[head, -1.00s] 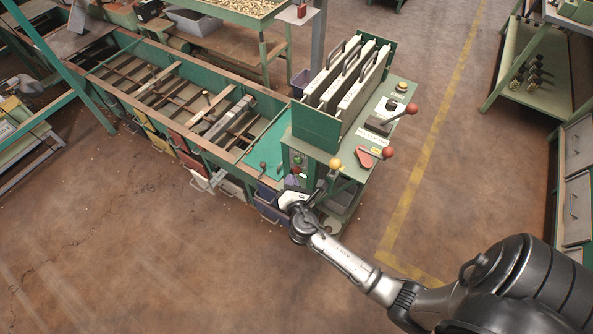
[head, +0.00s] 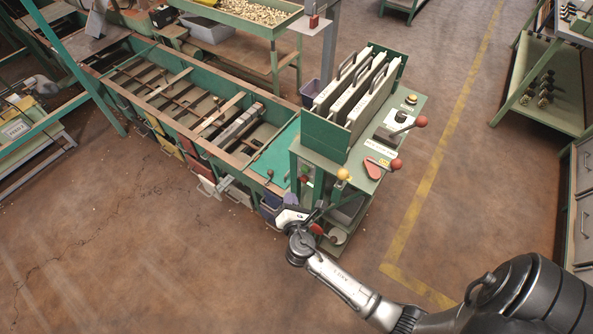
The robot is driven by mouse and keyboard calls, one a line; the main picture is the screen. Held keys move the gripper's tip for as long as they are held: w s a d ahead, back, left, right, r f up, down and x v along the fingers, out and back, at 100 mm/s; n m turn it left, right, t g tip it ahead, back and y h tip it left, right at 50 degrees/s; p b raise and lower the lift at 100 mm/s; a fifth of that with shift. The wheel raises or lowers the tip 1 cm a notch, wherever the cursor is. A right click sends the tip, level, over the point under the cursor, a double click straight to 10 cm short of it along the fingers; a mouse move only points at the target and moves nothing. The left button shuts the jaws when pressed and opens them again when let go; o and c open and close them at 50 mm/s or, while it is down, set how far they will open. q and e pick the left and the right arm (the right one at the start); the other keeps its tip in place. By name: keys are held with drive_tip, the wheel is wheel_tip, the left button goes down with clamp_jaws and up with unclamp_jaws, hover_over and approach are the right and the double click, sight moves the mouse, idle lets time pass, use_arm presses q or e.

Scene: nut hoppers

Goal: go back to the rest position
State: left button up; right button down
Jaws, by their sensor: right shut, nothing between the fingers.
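My right arm comes in from the lower right. Its gripper (head: 318,213) is in front of the green control stand (head: 318,165), below the yellow ball knob (head: 343,174). The gripper is small and partly hard to make out, and its fingers look closed with nothing held. I cannot tell whether it touches the stand's front. My left gripper and left arm are not in view.
The long green hopper bench (head: 120,98) with coloured bins runs to the upper left. Red-knobbed levers (head: 396,164) stick out on the stand's right. A shelf rack (head: 545,95) stands at right. Open floor (head: 130,260) lies at the lower left.

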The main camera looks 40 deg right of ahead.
idle(0.3)
drive_tip(key=s+a+r+m+g+y+p, duration=0.2)
drive_tip(key=s+a+r+m+g+y, duration=0.25)
drive_tip(key=s+m, duration=0.45)
drive_tip(key=s+a+r+m+g+y+p, duration=0.1)
drive_tip(key=s+a+r+m+g+y, duration=0.3)
drive_tip(key=s+m, duration=0.55)
drive_tip(key=s+f+m+g+p, duration=0.1)
drive_tip(key=s+g+p, duration=0.15)
drive_tip(key=s, duration=0.45)
wheel_tip(320, 180, up, 37)
drive_tip(key=t+p, duration=0.1)
drive_tip(key=p, duration=3.7)
drive_tip(key=shift+s+d+r+y, duration=0.2)
drive_tip(key=shift+d+y, duration=0.15)
drive_tip(key=shift+y, duration=0.1)
